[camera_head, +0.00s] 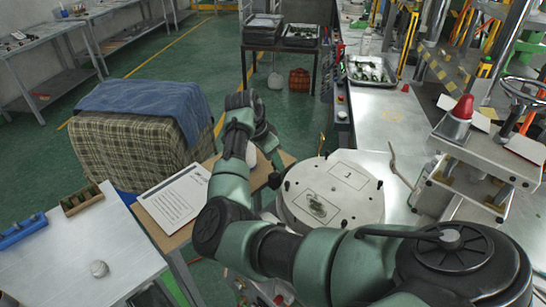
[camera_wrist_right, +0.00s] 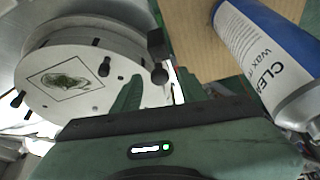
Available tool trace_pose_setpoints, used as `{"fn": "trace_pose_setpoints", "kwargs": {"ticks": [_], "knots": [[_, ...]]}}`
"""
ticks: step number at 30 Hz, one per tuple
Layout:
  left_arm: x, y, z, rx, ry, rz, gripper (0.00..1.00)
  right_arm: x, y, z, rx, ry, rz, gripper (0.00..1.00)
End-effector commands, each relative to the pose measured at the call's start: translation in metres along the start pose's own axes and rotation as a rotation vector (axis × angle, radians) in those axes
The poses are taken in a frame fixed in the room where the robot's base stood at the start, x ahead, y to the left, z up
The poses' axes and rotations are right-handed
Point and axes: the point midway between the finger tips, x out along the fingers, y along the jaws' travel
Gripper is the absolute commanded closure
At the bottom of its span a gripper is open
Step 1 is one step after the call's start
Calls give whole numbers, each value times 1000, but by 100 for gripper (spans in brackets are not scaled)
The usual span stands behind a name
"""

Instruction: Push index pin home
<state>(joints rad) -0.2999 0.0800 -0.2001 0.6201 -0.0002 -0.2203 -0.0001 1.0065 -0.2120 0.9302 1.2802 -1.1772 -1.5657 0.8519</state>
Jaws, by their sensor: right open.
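The index pin appears to be the black rod with a round ball knob (camera_wrist_right: 158,72) in the right wrist view, beside the rim of a round pale metal plate (camera_wrist_right: 68,80). My right gripper (camera_wrist_right: 158,90) is open, with its green fingers on either side of the knob's line; I cannot tell whether they touch it. In the head view the round plate (camera_head: 345,180) carries several black knobs and a framed greenish mark. My right arm bends across the middle, and its gripper (camera_head: 277,163) is small and partly hidden beside the plate's left edge. My left gripper is not in view.
A white and blue bottle (camera_wrist_right: 265,55) lies close to the right of my right gripper. A printed sheet (camera_head: 175,198) lies on the wooden table. A press with a red cone (camera_head: 463,108) stands right. A cloth-covered block (camera_head: 145,135) stands left. A grey table (camera_head: 75,260) fills the lower left.

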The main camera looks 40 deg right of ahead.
Motion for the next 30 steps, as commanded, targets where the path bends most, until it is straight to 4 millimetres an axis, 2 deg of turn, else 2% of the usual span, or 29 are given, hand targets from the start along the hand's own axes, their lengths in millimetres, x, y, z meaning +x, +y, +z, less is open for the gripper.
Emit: {"fn": "trace_pose_setpoints", "kwargs": {"ticks": [5, 9, 10, 30], "knots": [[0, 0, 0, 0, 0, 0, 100, 0, 0, 0, 0, 0, 0, 58], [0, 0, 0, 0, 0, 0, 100, 0, 0, 0, 0, 0, 1, 96], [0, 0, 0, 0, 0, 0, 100, 0, 0, 0, 0, 0, 1, 100], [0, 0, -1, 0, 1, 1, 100, 0, 0, 0, 0, 0, 1, 100]]}}
